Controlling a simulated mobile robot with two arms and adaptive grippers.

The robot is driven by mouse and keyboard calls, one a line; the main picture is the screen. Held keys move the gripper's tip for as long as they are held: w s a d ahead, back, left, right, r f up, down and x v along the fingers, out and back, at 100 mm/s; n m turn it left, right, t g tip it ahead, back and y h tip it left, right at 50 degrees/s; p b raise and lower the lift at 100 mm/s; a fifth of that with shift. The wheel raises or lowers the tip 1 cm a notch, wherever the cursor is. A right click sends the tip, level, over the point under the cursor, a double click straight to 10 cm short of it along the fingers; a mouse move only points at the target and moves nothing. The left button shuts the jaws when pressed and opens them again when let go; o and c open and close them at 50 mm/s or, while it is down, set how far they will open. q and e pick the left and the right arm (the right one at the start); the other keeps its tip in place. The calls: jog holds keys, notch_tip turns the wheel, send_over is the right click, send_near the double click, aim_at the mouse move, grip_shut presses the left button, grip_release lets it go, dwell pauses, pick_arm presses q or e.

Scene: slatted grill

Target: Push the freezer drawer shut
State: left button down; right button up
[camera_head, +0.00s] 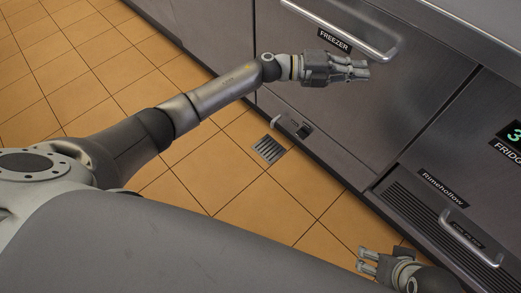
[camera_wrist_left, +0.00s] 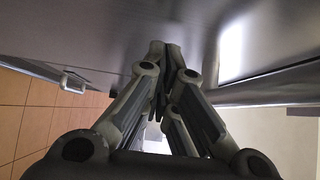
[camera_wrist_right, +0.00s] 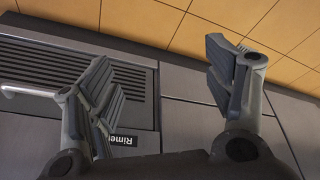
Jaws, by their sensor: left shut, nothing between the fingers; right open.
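The freezer drawer (camera_head: 410,95) is a grey metal front with a long bar handle (camera_head: 340,30) and a FREEZER label (camera_head: 334,40). How far it stands out from the cabinet is hard to tell. My left gripper (camera_head: 366,70) is shut and empty, in front of the drawer face below the handle. In the left wrist view its fingertips (camera_wrist_left: 166,48) lie together close to the metal front; whether they touch it is unclear. My right gripper (camera_head: 361,258) is open and empty, low over the floor at the bottom. Its spread fingers show in the right wrist view (camera_wrist_right: 165,75).
A vented lower panel (camera_head: 415,215) with a bar handle (camera_head: 470,238) and a nameplate sits right of the drawer. A FRIDGE display (camera_head: 513,135) is at the right edge. A floor drain (camera_head: 269,149) lies in the orange tiles; the tiled floor at left is clear.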

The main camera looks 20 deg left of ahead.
pick_arm(q)
jog(key=shift+w+d, duration=0.2)
jog(key=shift+w, duration=0.25)
jog(key=shift+w+r, duration=0.1)
pick_arm(e)
jog(key=shift+w+a+r+t, duration=0.1)
jog(key=shift+w+a+t, duration=0.15)
jog(key=shift+w, duration=0.35)
jog(key=shift+w+a+r+t, duration=0.1)
jog(key=shift+w+t, duration=0.25)
jog(key=shift+w, duration=0.2)
pick_arm(q)
jog(key=shift+w+r, duration=0.1)
jog(key=shift+a, duration=0.1)
pick_arm(e)
jog(key=shift+s, duration=0.15)
